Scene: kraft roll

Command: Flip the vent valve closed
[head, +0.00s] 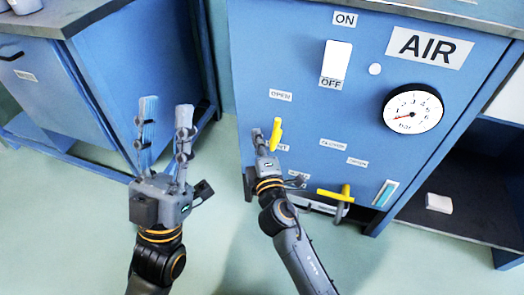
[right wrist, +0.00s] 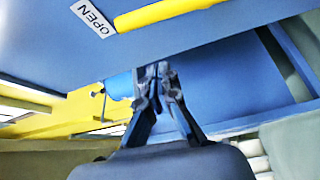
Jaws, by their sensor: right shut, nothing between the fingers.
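The blue AIR panel (head: 300,60) carries two yellow levers. The upper yellow lever (head: 276,133) stands nearly upright below an OPEN label (head: 280,96). The lower yellow lever (head: 336,194) lies roughly crosswise near the panel's bottom edge. I cannot read which one is the vent valve. My right gripper (head: 265,138) is shut and empty, close beside the upper lever on its left; contact cannot be told. In the right wrist view, the shut fingers (right wrist: 158,78) are below a yellow bar (right wrist: 165,12) and an OPEN label (right wrist: 92,17). My left gripper (head: 166,110) is open and empty, left of the panel.
A white ON/OFF switch (head: 336,62) and a round gauge (head: 412,109) are on the panel above the levers. A blue cabinet (head: 60,90) stands at the left. A dark shelf (head: 470,205) with a white block (head: 439,203) is at the right. The front floor is clear.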

